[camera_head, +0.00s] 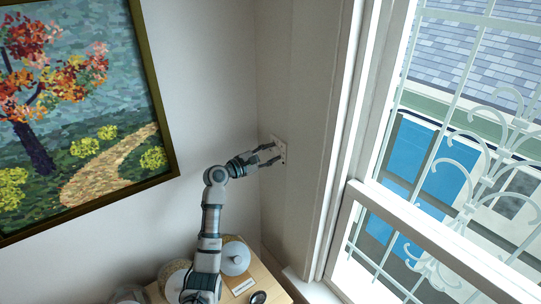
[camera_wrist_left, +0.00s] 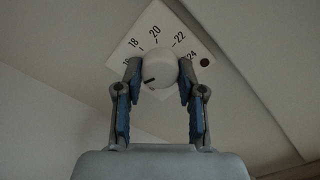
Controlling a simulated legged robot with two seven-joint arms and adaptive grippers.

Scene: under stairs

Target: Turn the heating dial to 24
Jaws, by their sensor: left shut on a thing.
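The heating dial is a round white knob (camera_wrist_left: 160,72) on a pale square plate (camera_wrist_left: 192,45) fixed to the wall. The plate looks tilted in the left wrist view, with 18, 20, 22 and 24 printed in an arc and a dark dot beside 24. A short dark mark shows on the lower left of the knob, away from 24. My left gripper (camera_wrist_left: 160,77) is shut on the knob, with one finger on each side. In the head view my left gripper (camera_head: 269,154) reaches the small plate (camera_head: 281,146), where the knob is too small to make out. My right gripper is out of view.
A wooden top (camera_head: 268,285) below my left arm holds a white lidded pot (camera_head: 235,258) and other items. A framed tree painting (camera_head: 85,110) hangs at the left. A window (camera_head: 430,170) with a white frame and grille is at the right. The wall around the plate is clear.

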